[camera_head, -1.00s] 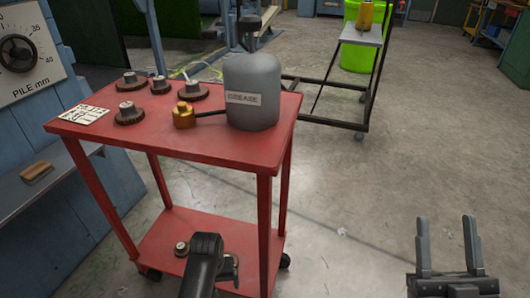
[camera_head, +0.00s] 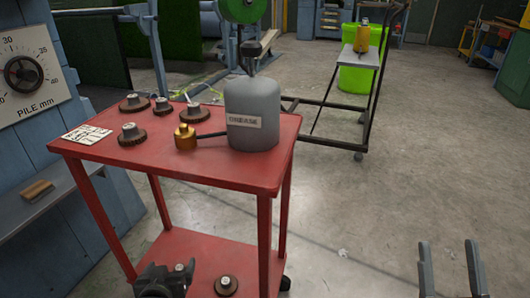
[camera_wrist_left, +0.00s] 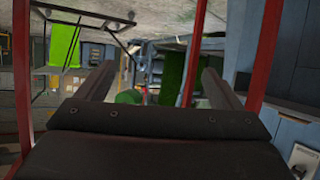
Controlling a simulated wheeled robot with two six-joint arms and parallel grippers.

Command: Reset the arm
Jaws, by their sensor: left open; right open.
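My left arm's dark end (camera_head: 160,282) shows at the bottom of the head view, low by the red cart's lower shelf (camera_head: 185,245). Its fingertips are not clear there. In the left wrist view my left gripper (camera_wrist_left: 157,82) has its two fingers wide apart with nothing between them; red cart legs (camera_wrist_left: 267,60) stand on both sides. My right gripper (camera_head: 449,258) is at the lower right of the head view, over bare floor, its two fingers upright, apart and empty.
The red cart's top (camera_head: 200,165) holds a grey grease container (camera_head: 252,105), a brass fitting (camera_head: 185,137), several dark gear-like parts (camera_head: 132,134) and a card (camera_head: 86,134). A blue bench with a dial (camera_head: 24,74) is at left. Floor (camera_head: 400,190) at right is clear.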

